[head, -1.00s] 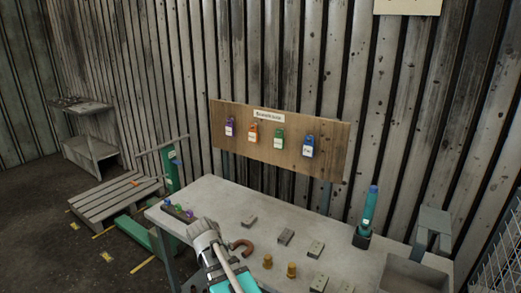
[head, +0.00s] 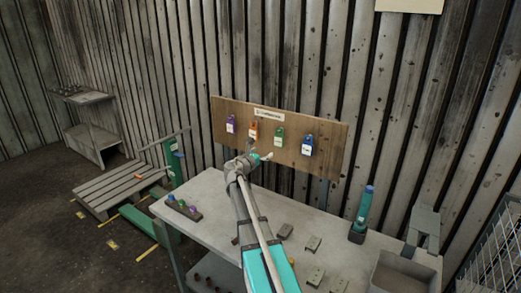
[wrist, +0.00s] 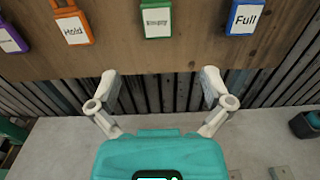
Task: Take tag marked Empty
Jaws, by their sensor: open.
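The green tag marked Empty (wrist: 156,20) hangs on the board, third from the left, at the top middle of the wrist view. It also shows in the head view (head: 279,137). My gripper (wrist: 159,82) is open and empty. In the wrist view its fingertips are below the tag and roughly centred under it, apart from it. In the head view my gripper (head: 254,160) is in front of the board's lower left part. The top of the tag is cut off in the wrist view.
The wooden board (head: 330,160) also holds an orange Hold tag (wrist: 72,28), a blue Full tag (wrist: 243,17) and a purple tag (wrist: 10,38). Below stands a grey table (head: 335,230) with metal blocks, a teal bottle-like object (head: 363,208) and a bin (head: 400,277).

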